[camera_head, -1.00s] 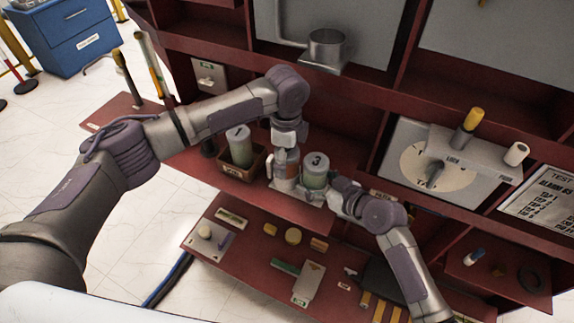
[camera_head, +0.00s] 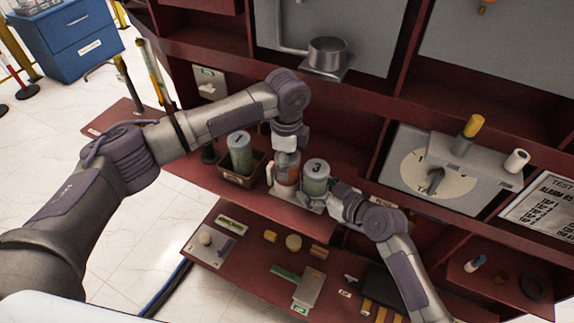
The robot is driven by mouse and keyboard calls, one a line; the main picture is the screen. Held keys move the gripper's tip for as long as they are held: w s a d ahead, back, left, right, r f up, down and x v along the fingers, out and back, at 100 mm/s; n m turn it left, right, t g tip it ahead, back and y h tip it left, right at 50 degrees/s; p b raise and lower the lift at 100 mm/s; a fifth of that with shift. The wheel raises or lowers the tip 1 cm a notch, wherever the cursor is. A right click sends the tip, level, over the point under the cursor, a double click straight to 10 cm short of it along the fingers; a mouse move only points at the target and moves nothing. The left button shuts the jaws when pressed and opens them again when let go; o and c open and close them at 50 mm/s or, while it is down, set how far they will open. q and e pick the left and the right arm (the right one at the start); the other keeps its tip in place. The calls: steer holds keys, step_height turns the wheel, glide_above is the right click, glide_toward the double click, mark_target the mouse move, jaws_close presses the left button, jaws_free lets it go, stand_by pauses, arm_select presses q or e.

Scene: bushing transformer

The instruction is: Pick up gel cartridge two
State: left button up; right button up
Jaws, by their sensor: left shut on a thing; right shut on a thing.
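A cylinder with an orange body (camera_head: 289,175) stands between two grey-green numbered cartridges; its top is hidden by my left gripper, so I see no number on it. My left gripper (camera_head: 286,160) points down from above and is shut on this cylinder. The cartridge marked 3 (camera_head: 316,180) stands upright just to the right on a pale plate (camera_head: 284,190). My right gripper (camera_head: 327,197) comes in from the lower right and is shut at the lower side of cartridge 3. The cartridge marked 1 (camera_head: 241,155) stands upright in a small brown box (camera_head: 233,178) at the left.
A grey metal cup (camera_head: 328,54) on a bracket sits behind. A dial panel (camera_head: 425,170) with a yellow-topped knob is at the right. The lower shelf (camera_head: 240,250) holds several small parts. Upright rods stand left behind my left arm.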

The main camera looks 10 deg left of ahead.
arm_select(q)
step_height(320, 180, up, 7)
steer(key=shift+f, duration=0.15)
steer(key=s+a, duration=0.2)
steer(key=s, duration=0.6)
steer(key=s+a, duration=0.3)
steer(key=s, duration=0.6)
steer(key=shift+a+f, duration=0.15)
steer(key=shift+a, duration=0.15)
steer(key=shift+s, duration=0.1)
arm_select(e)
steer(key=o, duration=1.2)
steer(key=shift+d, duration=0.1)
steer(key=v, duration=1.2)
